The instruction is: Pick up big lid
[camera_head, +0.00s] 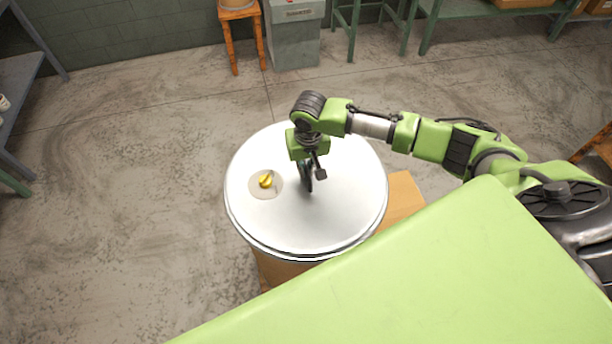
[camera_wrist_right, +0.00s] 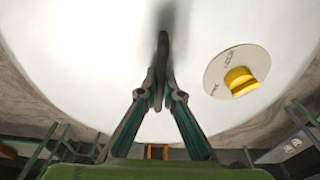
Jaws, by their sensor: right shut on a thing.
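The big lid (camera_head: 345,215) is a large, round, pale metallic disc on top of a tan drum-like body (camera_head: 285,272). It fills much of the right wrist view (camera_wrist_right: 85,60). My right gripper (camera_head: 308,183) points down at the middle of the lid. In the right wrist view its fingers (camera_wrist_right: 160,90) are closed on a dark upright handle (camera_wrist_right: 163,50) on the lid. Whether the lid rests on the body or is slightly raised, I cannot tell. My left gripper is not in view.
A yellow knob (camera_head: 265,180) on a grey disc sits on the lid, left of the gripper. An orange stool (camera_head: 232,42) and a grey-green bin (camera_head: 293,45) stand by the back wall. A shelf (camera_head: 18,95) is at left. Concrete floor around the lid is mostly clear.

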